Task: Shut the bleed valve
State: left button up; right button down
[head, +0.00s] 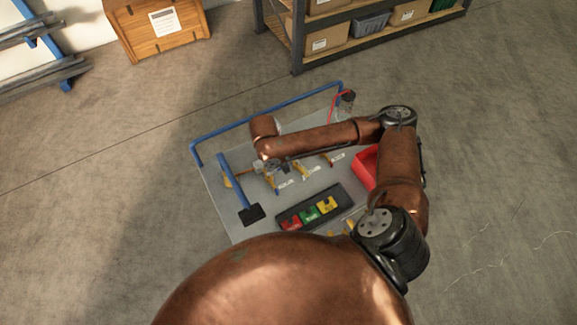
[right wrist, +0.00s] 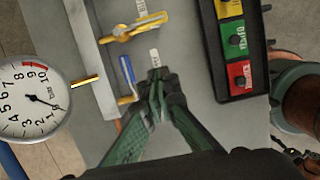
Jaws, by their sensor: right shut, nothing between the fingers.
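Several small valves sit along a grey manifold bar (right wrist: 96,75). In the right wrist view, one has a blue lever (right wrist: 127,72) lying roughly along the bar. Another has a yellow lever (right wrist: 143,26) pointing away from it. My left gripper is out of view.
The grey cart top (head: 222,205) has a blue rail (head: 265,108). A black tray (head: 343,197) holds red, green and yellow blocks. A red bin (head: 363,168) is partly behind my arm. A shelf (head: 365,40) and wooden crate (head: 160,38) stand beyond open floor.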

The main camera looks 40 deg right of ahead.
aim_at(305, 170)
jog(key=x, duration=0.7)
jog(key=shift+s+f, duration=0.1)
jog(key=shift+s, duration=0.05)
jog(key=d, duration=0.3)
jog(key=shift+s+d, duration=0.2)
jog(key=shift+s, duration=0.1)
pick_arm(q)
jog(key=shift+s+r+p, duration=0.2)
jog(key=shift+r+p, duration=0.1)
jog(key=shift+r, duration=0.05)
pick_arm(e)
jog(key=shift+d, duration=0.35)
jog(key=shift+d, duration=0.1)
